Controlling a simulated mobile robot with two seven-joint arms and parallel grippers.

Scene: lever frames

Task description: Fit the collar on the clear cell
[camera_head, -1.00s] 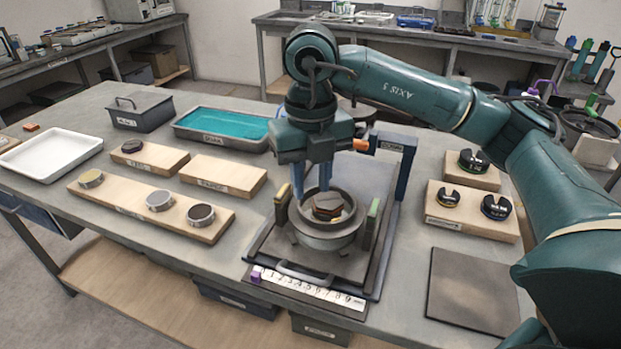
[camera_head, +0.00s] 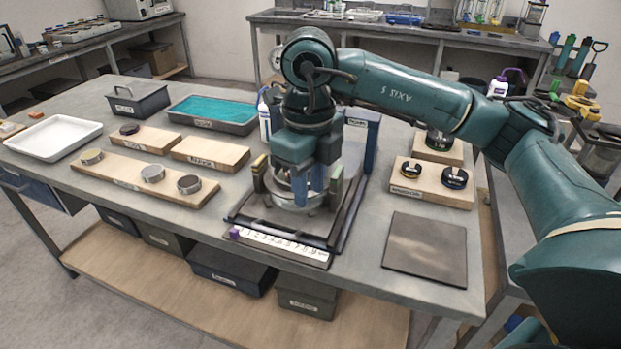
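Several round cells with metal rims sit on the long wooden board at the left: a yellowish one (camera_head: 91,156), a pale grey one (camera_head: 152,173) and a dark one (camera_head: 189,184). I cannot tell for sure which is the clear cell. Dark C-shaped collars, one with a yellow edge (camera_head: 411,170) and one with a blue edge (camera_head: 455,178), lie on a wooden block at the right. My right gripper (camera_head: 309,190) points down into the round metal holder (camera_head: 290,203) of the central fixture. Its blue fingers hide what is between them. My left gripper is out of view.
Another dark collar (camera_head: 438,139) lies on a rear block. A dark disc (camera_head: 129,129) sits on a small block. Upright posts flank the holder, and a numbered strip (camera_head: 280,244) runs along the fixture's front. A white tray (camera_head: 54,138) and teal-lined tray (camera_head: 212,112) stand farther left. A dark mat (camera_head: 426,249) is empty.

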